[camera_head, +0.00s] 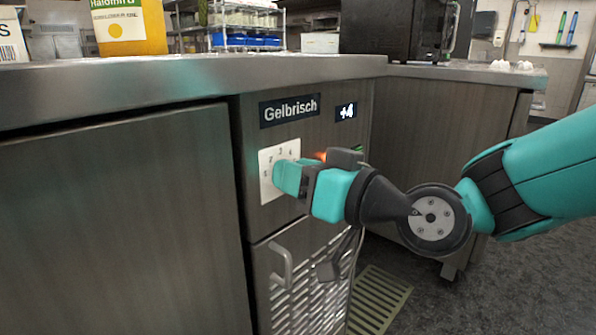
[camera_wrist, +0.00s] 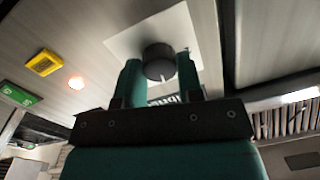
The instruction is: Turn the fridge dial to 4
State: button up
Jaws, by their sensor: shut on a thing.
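The fridge front (camera_head: 307,133) is brushed steel with a "Gelbrisch" label and a small lit display (camera_head: 346,111). Below the label is a white dial plate (camera_head: 267,159) with printed numbers; 2, 3 and 4 can be made out along its top. The dark round dial (camera_wrist: 158,61) shows in the wrist view, between the two teal fingers of my gripper (camera_wrist: 160,78). In the head view my gripper (camera_head: 290,177) reaches the plate from the right and hides the dial. My gripper is shut on the dial. Which number it points to cannot be told.
A glowing orange light (camera_wrist: 76,83), a yellow part (camera_wrist: 44,62) and a green part (camera_wrist: 19,94) sit beside the plate. A handle (camera_head: 281,265) and louvred grille (camera_head: 312,285) are below. The steel countertop (camera_head: 200,72) overhangs above. Open floor lies right.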

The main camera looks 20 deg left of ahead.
jog(key=m+p, duration=0.2)
jog(key=m, duration=0.4)
dwell(0.6)
jog(key=o, duration=0.9)
jog(key=b+v, duration=0.2)
jog(key=v, duration=0.4)
jog(key=b+v, duration=0.3)
jog(key=v, duration=0.2)
jog(key=b+v, duration=0.2)
jog(key=v, duration=0.4)
jog(key=shift+s+d+f, duration=0.1)
jog(key=shift+d+f, duration=0.15)
jog(key=shift+f, duration=0.05)
